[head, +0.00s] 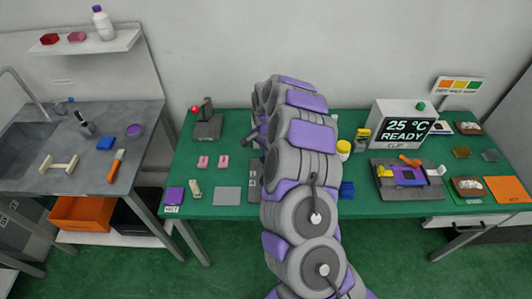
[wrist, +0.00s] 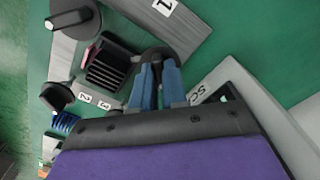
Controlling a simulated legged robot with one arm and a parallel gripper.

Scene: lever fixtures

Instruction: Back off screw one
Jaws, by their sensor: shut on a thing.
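In the wrist view, my gripper (wrist: 158,82) has its two blue fingers close together at a dark rounded knob-like part (wrist: 166,55). The fingers are shut on this part, and they hide some of it. A grey strip with a label "1" (wrist: 165,5) runs just beyond it. I cannot tell for sure whether the held part is screw one. In the head view my arm covers the gripper and the work spot. Only an edge of a dark grey plate (head: 254,180) shows beside the arm.
In the wrist view, a black knob with a white tip (wrist: 75,17), a black ribbed block (wrist: 108,66) and another black knob (wrist: 56,96) lie left of the fingers. A light panel (wrist: 222,78) lies close on the right.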

